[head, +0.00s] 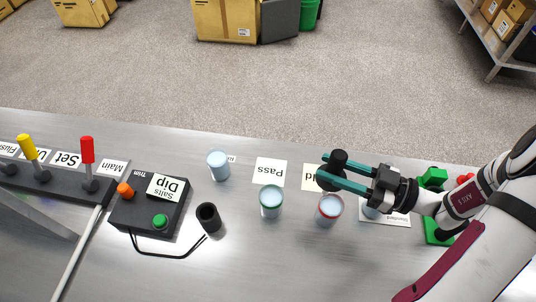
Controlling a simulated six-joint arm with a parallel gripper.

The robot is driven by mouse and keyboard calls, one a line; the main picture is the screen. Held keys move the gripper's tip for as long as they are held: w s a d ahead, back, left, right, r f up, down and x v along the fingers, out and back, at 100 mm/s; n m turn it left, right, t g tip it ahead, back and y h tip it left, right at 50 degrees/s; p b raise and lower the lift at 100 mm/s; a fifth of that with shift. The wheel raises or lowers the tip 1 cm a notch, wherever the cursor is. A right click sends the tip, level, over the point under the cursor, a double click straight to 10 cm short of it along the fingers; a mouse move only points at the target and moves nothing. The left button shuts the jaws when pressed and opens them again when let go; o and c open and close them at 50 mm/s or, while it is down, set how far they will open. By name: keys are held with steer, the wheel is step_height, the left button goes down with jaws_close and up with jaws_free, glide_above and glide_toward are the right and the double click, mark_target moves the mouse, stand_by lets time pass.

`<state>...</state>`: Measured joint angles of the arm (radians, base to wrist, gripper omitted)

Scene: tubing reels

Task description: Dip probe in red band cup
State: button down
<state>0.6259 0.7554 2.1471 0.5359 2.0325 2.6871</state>
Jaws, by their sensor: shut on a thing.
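My gripper (322,174) has teal fingers and reaches in from the right. It is shut on a black probe (338,158) with a rounded top, held between the fingertips. The red band cup (329,213) is a clear cup of pale liquid. In the picture the probe is just above and behind this cup, apart from its opening. The probe's lower end is partly hidden by the fingers, and its height above the table is hard to tell.
A green band cup (271,203) and a plain cup (218,167) stand to the left. Another cup (371,211) is partly under my gripper. A black holder (208,217) stands beside a control box (150,212) with a cable. Levers (87,160) stand far left.

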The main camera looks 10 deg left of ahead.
steer(key=shift+s+d+f, duration=0.2)
steer(key=shift+d, duration=0.4)
steer(key=shift+s+d+f, duration=0.15)
steer(key=shift+s+d, duration=0.05)
steer(key=shift+d, duration=0.35)
steer(key=shift+f, duration=4.35)
steer(key=shift+r, duration=5.1)
